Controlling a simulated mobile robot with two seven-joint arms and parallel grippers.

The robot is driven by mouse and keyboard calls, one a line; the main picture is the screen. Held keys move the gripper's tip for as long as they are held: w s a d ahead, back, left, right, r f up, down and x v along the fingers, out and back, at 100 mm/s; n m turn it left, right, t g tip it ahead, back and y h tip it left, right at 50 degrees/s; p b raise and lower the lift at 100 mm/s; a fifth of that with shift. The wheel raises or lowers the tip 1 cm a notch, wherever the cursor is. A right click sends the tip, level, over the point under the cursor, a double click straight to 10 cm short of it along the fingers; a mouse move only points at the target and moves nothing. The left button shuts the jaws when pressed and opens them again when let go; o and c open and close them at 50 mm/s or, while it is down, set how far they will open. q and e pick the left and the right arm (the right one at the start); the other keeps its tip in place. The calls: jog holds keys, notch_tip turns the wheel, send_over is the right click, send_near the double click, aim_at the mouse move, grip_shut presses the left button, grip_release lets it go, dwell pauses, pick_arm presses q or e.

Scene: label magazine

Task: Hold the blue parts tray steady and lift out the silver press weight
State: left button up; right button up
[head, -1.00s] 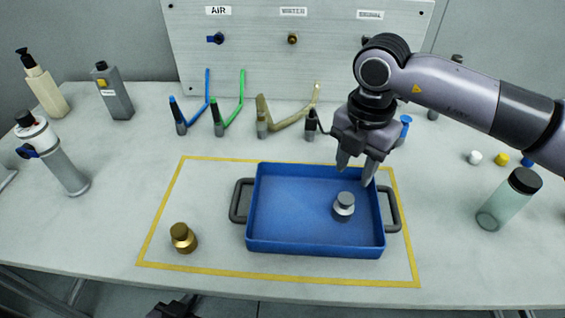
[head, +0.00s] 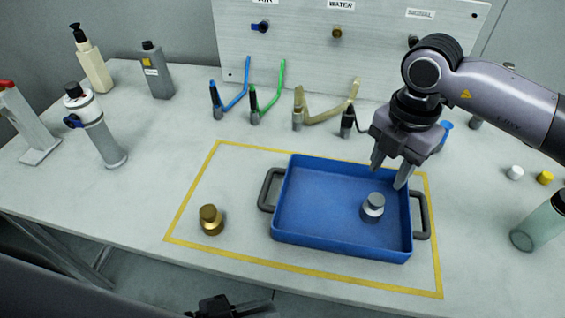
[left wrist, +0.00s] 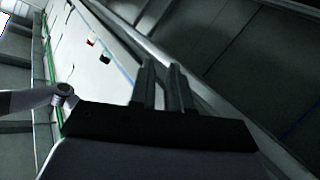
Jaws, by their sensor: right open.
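The blue parts tray (head: 342,249) lies on the bench inside a yellow outlined rectangle, with a dark handle at each end. The silver press weight (head: 373,207) stands upright in the tray's right half. My right gripper (head: 389,176) points down above the tray's far right part, open and empty, just behind and above the weight and apart from it. My left gripper (head: 232,306) shows only partly at the bottom edge, in front of the bench and away from the tray. In the left wrist view its two fingers (left wrist: 162,88) are close together with a narrow gap and nothing visible between them.
A brass weight (head: 211,220) stands left of the tray inside the yellow outline. Coloured hoses (head: 268,95) and a labelled panel (head: 310,45) are behind.

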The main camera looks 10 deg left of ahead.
pick_arm(q)
jog(key=w+d+r+m+g+h, duration=0.2)
jog(key=d+r+m+g, duration=0.2)
jog(key=d+r+m, duration=0.45)
jog(key=w+d+r+m+g+h, duration=0.3)
jog(key=d+r+m+g, duration=0.15)
jog(key=r, duration=0.75)
jog(key=w+d+r+m+g+h, duration=0.2)
jog(key=d+r+m+g, duration=0.35)
jog(key=r, duration=0.55)
jog(key=m+t+y, duration=0.6)
jog(key=m+y, duration=0.6)
jog(key=y, duration=0.7)
send_over(283, 186)
jog(key=shift+n, duration=0.25)
notch_tip(283, 186, down, 16)
jog(key=shift+r, duration=0.1)
jog(key=shift+a+f, duration=0.1)
jog(key=shift+f, duration=3.3)
